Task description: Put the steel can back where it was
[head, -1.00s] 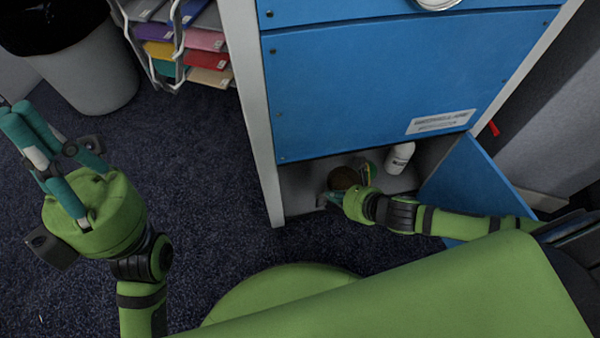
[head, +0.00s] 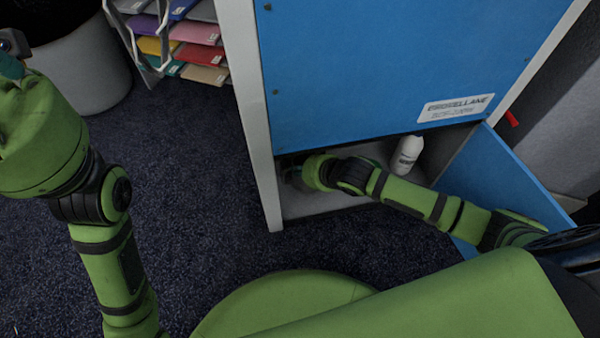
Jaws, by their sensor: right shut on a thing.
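My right arm reaches from the right into the low open compartment (head: 330,203) of the blue cabinet. My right gripper (head: 291,173) is at the compartment's left side, just inside the left post and under the blue panel. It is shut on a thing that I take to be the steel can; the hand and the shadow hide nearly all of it. I cannot tell whether it touches the compartment floor. My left gripper (head: 12,48) is mostly cut off at the upper left edge, and its fingertips are out of view.
A white bottle (head: 406,155) stands in the compartment's right part, behind my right forearm. The blue door (head: 510,185) hangs open on the right. The left post (head: 262,150) is close beside my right gripper. A paper rack (head: 195,35) and a grey bin (head: 85,70) stand at the left.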

